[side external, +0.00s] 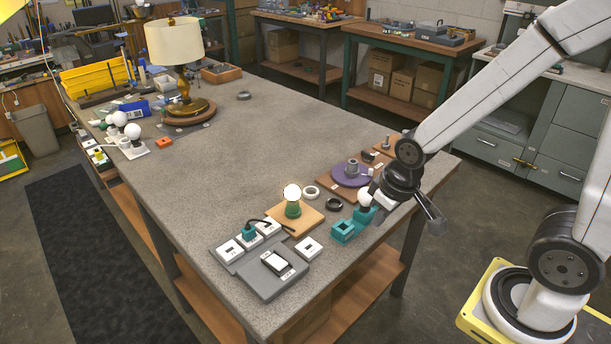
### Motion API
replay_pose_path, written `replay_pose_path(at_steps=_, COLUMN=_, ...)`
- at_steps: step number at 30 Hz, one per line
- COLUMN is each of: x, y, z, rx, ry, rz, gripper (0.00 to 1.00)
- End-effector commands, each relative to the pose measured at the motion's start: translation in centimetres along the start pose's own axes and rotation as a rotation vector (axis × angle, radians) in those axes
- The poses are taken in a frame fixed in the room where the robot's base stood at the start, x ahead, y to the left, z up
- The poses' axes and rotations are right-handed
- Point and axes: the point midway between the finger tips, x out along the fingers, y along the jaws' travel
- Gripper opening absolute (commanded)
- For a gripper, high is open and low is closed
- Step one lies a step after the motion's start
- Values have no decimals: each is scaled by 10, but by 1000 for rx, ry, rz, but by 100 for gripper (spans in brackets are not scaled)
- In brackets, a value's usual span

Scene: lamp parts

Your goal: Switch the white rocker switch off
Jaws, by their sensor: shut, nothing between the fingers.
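The white rocker switch (277,263) sits in a black frame on a grey panel (259,280) near the front corner of the bench. The rocker's tilt is too small to read. A bulb (292,193) in a green holder on a wooden base (314,218) behind the panel glows. My gripper (379,203) is at the end of my arm, right of and apart from the switch. It is shut and holds nothing that I can see. Its fingertips are small and partly hard to make out.
White socket plates and a teal plug (248,233) with a black cord are beside the switch. A lamp (176,45) stands at the back left; the bench middle is clear.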

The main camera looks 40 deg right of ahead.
Motion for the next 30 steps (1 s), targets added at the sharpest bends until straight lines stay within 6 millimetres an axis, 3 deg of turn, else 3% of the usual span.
replay_pose_path(at_steps=1, x=0, y=0, z=1, rx=0, ry=1, rz=0, gripper=0)
replay_pose_path(at_steps=2, x=0, y=0, z=1, rx=0, ry=1, rz=0, gripper=6)
replay_pose_path(at_steps=9, x=2, y=-3, z=-8, rx=-1, ry=-8, rz=-2, gripper=79)
replay_pose_path(at_steps=17, x=16, y=-20, z=-48, rx=-3, ry=-51, rz=-11, gripper=79)
replay_pose_path(at_steps=30, x=69, y=-79, z=-129, rx=-3, ry=-157, rz=-14, gripper=79)
